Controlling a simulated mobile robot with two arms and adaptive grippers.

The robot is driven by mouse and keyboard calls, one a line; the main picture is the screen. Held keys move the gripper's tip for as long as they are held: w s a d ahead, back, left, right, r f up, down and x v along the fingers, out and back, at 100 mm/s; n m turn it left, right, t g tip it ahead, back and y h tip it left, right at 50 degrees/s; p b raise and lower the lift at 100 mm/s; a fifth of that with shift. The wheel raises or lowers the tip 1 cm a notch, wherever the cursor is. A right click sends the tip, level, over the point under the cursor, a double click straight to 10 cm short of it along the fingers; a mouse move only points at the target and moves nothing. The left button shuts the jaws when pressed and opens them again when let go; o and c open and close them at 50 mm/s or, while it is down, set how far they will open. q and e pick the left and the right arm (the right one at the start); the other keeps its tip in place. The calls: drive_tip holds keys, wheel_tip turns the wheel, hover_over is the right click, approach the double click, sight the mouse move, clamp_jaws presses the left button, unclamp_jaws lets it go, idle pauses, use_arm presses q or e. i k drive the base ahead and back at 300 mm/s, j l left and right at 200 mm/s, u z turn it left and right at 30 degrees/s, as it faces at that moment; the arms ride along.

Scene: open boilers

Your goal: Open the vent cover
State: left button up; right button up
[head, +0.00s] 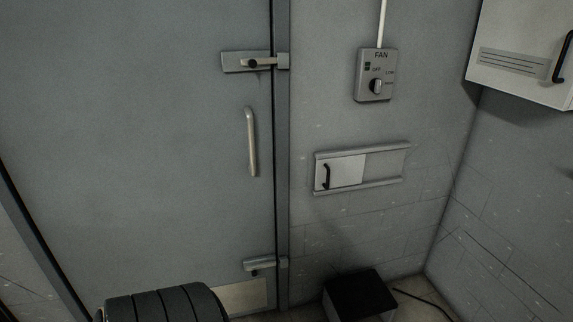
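The vent cover (347,172) is a pale sliding panel with a black handle (326,176) at its left end. It sits at the left end of a grey two-rail frame (385,182) on the wall, right of the door. The right part of the frame is without the panel and shows a plain grey surface. Neither of my grippers is in view, so I cannot see whether they are open or shut.
A grey door (150,130) with a bar handle (251,142) and two latches fills the left. A fan switch box (376,75) is above the vent. A white cabinet (520,50) hangs at upper right. A black box (358,293) stands on the floor below the vent.

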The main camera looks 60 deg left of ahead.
sight(337, 172)
drive_tip(key=u, duration=1.5)
